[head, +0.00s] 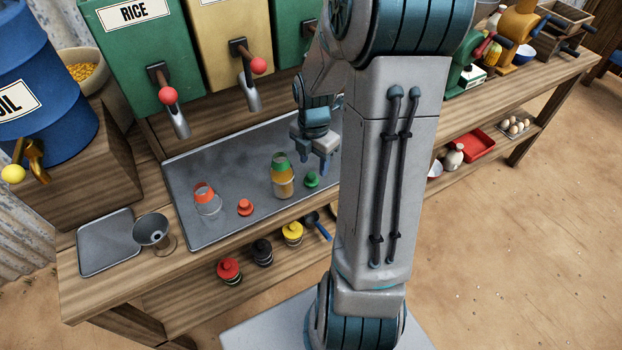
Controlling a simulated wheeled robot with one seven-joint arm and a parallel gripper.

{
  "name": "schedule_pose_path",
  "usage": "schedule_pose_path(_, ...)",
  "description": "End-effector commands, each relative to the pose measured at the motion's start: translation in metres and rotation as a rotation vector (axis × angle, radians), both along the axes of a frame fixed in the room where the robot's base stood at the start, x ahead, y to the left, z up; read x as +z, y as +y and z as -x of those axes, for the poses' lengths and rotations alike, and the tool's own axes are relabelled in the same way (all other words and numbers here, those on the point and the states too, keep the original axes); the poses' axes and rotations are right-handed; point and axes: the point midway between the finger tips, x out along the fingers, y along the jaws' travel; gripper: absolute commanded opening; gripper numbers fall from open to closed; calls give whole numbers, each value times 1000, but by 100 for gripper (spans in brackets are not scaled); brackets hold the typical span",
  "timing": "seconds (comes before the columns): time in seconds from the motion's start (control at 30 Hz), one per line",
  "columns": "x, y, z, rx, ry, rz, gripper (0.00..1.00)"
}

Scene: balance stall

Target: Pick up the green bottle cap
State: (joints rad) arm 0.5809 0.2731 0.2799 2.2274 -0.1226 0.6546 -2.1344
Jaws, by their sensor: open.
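The small green bottle cap (311,180) sits on the grey metal tray (222,160), just right of a bottle with a green band (282,176) and tan contents. My gripper (311,162) is open and empty, pointing down over the tray. In the picture its fingers are just above the cap, one to the upper left and one to the upper right. I cannot tell the exact height gap. Part of the tray's right side is hidden behind my arm.
A clear bottle with a red band (207,199) and a red cap (245,207) stand left on the tray. Dispensers with levers (245,75) rise behind. A metal funnel (153,231) is at front left. Red, black and yellow-topped items (262,250) sit on the lower shelf.

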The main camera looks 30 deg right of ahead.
Motion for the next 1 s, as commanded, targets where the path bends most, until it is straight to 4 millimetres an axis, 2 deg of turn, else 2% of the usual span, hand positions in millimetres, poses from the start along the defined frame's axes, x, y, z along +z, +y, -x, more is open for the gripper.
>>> schedule_pose_path(0.17,-15,1,-1,0,3,-1,48)
schedule_pose_path(0.4,-48,1,-2,-1,3,-2,48)
schedule_pose_path(0.73,-54,1,-3,-1,-1,-1,48)
schedule_pose_path(0.83,-53,1,-3,-2,-1,-1,20)
schedule_pose_path(0.87,-53,1,-3,-2,-1,-1,15)
schedule_pose_path(1.0,-53,1,-3,-2,-1,-1,15)
